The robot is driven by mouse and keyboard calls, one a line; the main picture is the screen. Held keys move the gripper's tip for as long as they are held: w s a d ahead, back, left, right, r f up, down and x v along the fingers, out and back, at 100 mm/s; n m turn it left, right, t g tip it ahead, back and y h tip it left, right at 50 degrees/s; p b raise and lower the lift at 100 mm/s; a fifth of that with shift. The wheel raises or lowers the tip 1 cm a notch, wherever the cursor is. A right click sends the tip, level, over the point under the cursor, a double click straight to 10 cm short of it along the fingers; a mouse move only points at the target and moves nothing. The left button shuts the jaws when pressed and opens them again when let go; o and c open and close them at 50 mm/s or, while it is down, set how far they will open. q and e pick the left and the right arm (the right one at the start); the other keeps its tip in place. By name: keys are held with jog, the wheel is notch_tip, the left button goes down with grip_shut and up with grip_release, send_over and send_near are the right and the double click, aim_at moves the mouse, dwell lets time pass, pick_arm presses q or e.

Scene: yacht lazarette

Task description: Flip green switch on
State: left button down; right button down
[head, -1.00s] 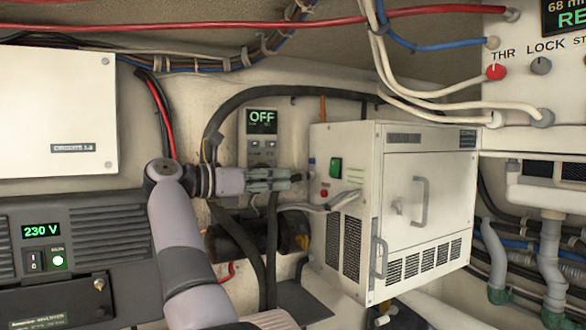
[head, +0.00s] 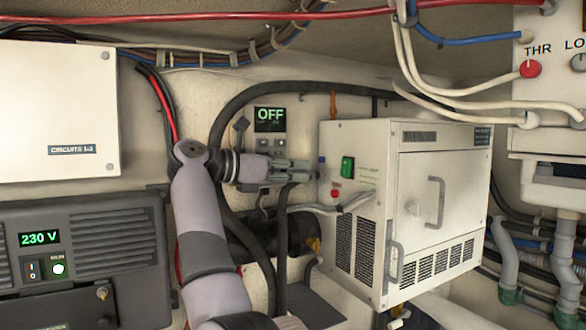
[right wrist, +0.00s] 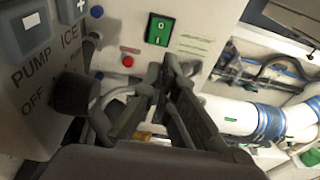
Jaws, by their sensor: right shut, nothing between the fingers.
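The green rocker switch (head: 347,167) is on the left face of a white boxy unit (head: 362,135). It also shows at the top of the right wrist view (right wrist: 159,29), with an O above an I. My right gripper (head: 312,168) is shut and empty, its fingers pointing right, just left of the switch and apart from it in the head view. In the right wrist view the fingertips (right wrist: 162,72) are below the switch. A small display (head: 270,120) behind the gripper reads OFF. My left gripper is not in view.
A red round button (head: 335,193) sits below the switch. Grey cables (head: 340,204) run into the box under it. Thick black hoses (head: 265,90) loop behind my arm. A panel with a 230 V display (head: 39,238) is at the left.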

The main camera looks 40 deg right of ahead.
aim_at(345, 174)
jog(key=d+p, duration=0.1)
jog(key=d, duration=0.2)
jog(key=d+p, duration=0.1)
jog(key=d, duration=0.2)
jog(key=s+d+p, duration=0.1)
jog(key=d, duration=0.2)
jog(key=shift+d+f, duration=0.1)
jog(key=shift+f, duration=0.3)
jog(key=shift+s+d+f, duration=0.1)
jog(key=shift+d+f, duration=0.05)
jog(key=shift+d, duration=0.15)
jog(key=shift+f, duration=0.1)
